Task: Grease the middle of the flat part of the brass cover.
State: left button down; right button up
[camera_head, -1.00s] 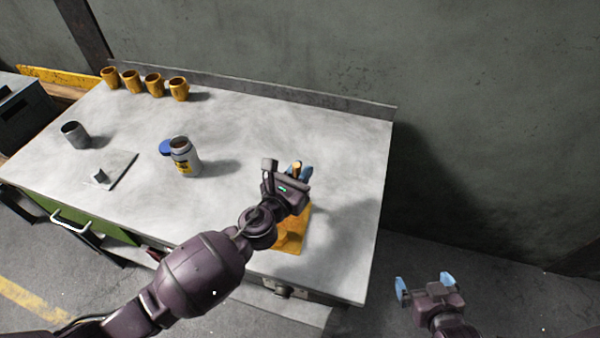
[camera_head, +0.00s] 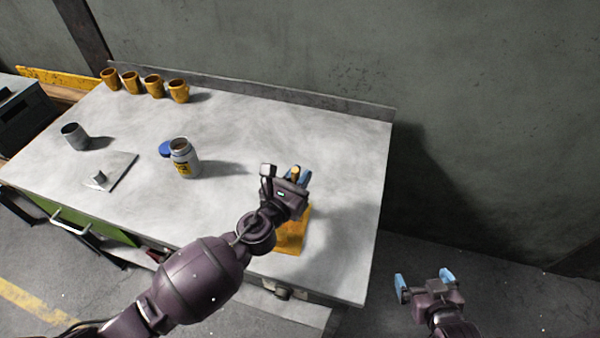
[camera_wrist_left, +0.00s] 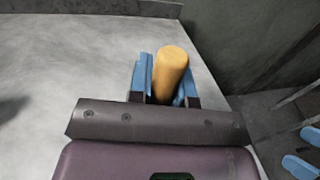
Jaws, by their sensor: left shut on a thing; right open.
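The brass cover (camera_head: 290,238) is the orange-yellow piece on the bench near its front right. My left arm and gripper hide much of it. My left gripper (camera_head: 297,178) is above the cover's far part, shut on an orange-tan cylindrical handle (camera_wrist_left: 170,72), whose top stands up between the blue fingers. The lower end of the held tool is hidden. A grey jar with a yellow label (camera_head: 184,160) stands open at mid bench, a blue lid (camera_head: 166,147) beside it. My right gripper (camera_head: 425,279) is open and empty, off the bench to the right.
Several yellow cups (camera_head: 153,85) stand in a row at the back left. A grey cup (camera_head: 74,135) and a flat plate with a small knob (camera_head: 110,171) are at the left. The bench (camera_head: 330,140) is clear behind my left gripper.

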pick_arm(q)
jog(key=shift+w+d, duration=0.1)
jog(key=shift+w, duration=0.35)
pick_arm(e)
jog(key=shift+s+f, duration=0.15)
jog(key=shift+s, duration=0.15)
dwell(0.9)
jog(key=shift+w, duration=0.15)
